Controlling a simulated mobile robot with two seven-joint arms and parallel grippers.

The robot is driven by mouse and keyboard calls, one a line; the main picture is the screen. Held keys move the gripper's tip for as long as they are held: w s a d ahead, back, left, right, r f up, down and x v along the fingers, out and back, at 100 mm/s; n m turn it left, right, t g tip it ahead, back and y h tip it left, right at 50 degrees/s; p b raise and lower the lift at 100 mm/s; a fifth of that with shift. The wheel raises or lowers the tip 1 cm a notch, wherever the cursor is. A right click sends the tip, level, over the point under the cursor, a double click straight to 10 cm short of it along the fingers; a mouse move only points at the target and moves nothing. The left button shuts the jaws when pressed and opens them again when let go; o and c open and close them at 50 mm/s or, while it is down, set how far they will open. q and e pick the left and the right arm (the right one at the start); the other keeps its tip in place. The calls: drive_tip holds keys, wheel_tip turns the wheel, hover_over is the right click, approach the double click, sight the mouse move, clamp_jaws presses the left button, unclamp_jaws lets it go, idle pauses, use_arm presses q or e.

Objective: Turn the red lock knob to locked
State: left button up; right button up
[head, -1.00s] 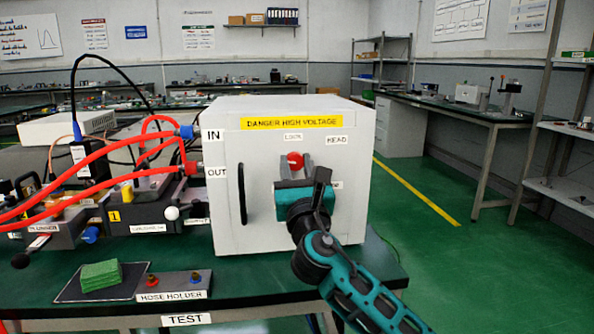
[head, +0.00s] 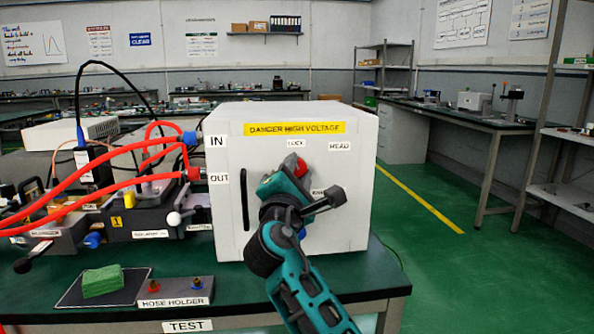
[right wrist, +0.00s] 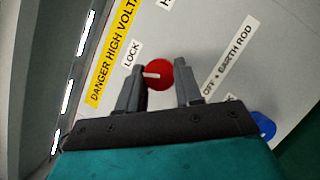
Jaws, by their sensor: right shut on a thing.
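The red lock knob (head: 298,168) is on the front of the white cabinet (head: 225,235), below the LOCK label (head: 296,143). My right gripper (head: 296,176) is at the knob and partly hides it in the head view. In the right wrist view the round red knob (right wrist: 160,76) sits between the two grey fingertips of my right gripper (right wrist: 160,84), which is shut on it. A white mark on the knob points left in that view, on the side of the LOCK label (right wrist: 131,53). My left gripper is not in view.
A black handle (head: 245,200) is on the cabinet's left front. Red hoses (head: 100,165) run into its left side. A blue knob (right wrist: 262,125) is right of the gripper in the wrist view. A hose holder (head: 175,290) and green pad (head: 102,281) lie on the table in front.

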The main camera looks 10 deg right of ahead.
drive_tip(key=shift+r+m+g+h+p, duration=0.15)
drive_tip(key=shift+m+g+p, duration=0.35)
drive_tip(key=shift+m, duration=0.75)
drive_tip(key=shift+m+g+h+p, duration=0.25)
drive_tip(key=shift+m+g+p, duration=0.2)
drive_tip(key=shift+m, duration=0.8)
drive_tip(key=o, duration=1)
drive_tip(key=shift+o, duration=0.2)
